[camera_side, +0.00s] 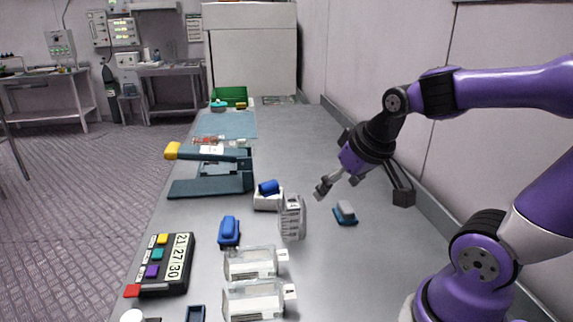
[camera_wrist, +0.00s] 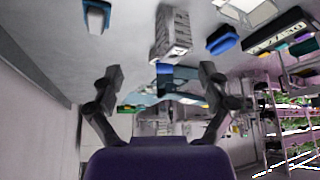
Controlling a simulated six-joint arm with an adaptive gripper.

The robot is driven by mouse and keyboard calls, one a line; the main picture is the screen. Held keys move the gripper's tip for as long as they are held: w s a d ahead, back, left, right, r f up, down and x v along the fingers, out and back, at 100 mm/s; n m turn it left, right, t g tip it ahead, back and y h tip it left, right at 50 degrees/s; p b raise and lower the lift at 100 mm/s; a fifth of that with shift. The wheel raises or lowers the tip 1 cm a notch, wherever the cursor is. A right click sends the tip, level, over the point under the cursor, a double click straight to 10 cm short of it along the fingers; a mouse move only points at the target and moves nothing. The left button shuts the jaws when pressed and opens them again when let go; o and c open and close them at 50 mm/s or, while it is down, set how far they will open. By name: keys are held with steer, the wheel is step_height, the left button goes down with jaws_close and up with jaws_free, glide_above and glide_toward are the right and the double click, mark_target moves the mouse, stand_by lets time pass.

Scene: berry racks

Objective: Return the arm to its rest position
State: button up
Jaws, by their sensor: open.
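My arm is purple and black and reaches in from the right in the side view. My gripper (camera_side: 338,189) hangs above the right part of the grey bench (camera_side: 310,140), its fingers apart and nothing between them. In the wrist view my gripper (camera_wrist: 162,92) shows its two dark fingers spread wide at left and right. A small blue and grey block (camera_side: 346,213) lies on the bench just below and right of the fingertips, apart from them. It also shows at the top left of the wrist view (camera_wrist: 96,16).
A grey ribbed rack (camera_side: 292,217) stands left of my gripper. Clear containers (camera_side: 252,263), a blue item (camera_side: 229,231), a labelled box (camera_side: 163,263) and a yellow-handled press (camera_side: 212,172) lie farther left. A black bracket (camera_side: 402,185) stands near the wall on the right. The back right bench is clear.

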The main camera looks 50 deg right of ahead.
steer(key=s+a+r+n+y, duration=0.1)
steer(key=s+a+r+n, duration=0.1)
steer(key=a, duration=0.4)
steer(key=shift+s+a+n+y, duration=0.4)
steer(key=shift+s+n, duration=0.05)
steer(key=shift+n, duration=0.45)
